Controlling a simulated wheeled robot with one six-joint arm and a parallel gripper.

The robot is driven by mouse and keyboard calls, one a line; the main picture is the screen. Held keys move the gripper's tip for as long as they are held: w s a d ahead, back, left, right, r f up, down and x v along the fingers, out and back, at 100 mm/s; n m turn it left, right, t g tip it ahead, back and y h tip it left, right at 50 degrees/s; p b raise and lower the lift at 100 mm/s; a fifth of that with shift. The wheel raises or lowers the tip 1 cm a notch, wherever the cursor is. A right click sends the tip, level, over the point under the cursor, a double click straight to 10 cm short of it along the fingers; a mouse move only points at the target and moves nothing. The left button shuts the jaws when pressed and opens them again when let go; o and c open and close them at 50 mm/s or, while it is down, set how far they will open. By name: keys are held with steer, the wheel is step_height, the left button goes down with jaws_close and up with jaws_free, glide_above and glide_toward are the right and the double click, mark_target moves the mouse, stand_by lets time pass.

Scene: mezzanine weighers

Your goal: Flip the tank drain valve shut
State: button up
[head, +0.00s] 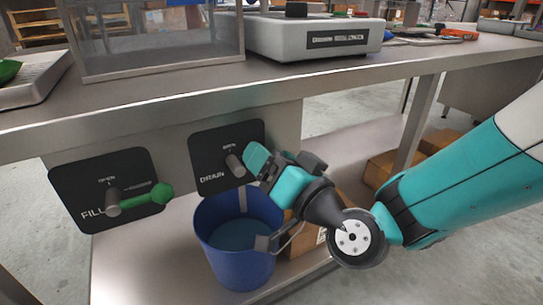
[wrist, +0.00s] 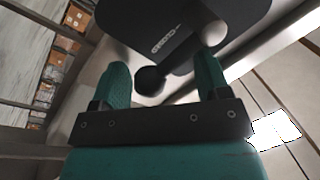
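The drain valve's black panel (head: 204,178), marked DRAIN and OPEN, is on the bench front. Its grey hub (head: 234,165) sticks out beside my gripper (head: 262,163), whose teal fingers hide the handle in the head view. In the wrist view, a dark round knob (wrist: 150,80), apparently the handle's end, shows between the two fingertips of my gripper (wrist: 162,78). Gaps show on both sides, so the fingers look open and not clamped on it. The panel (wrist: 225,8) and a grey hub (wrist: 214,34) lie beyond the fingers. The clear tank (head: 160,45) stands on the bench above.
The fill valve panel (head: 75,190) with a green handle (head: 148,196) is to the left. A blue bucket (head: 240,265) stands below the drain panel on the lower shelf. Cardboard boxes (head: 385,170) are under the bench. A white scale (head: 315,38) is on top.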

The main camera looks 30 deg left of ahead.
steer(key=shift+o, duration=0.4)
steer(key=shift+f, duration=0.1)
steer(key=b+v, duration=1.7)
steer(key=b, duration=0.2)
steer(key=shift+s+d, duration=0.15)
steer(key=shift+d, duration=0.05)
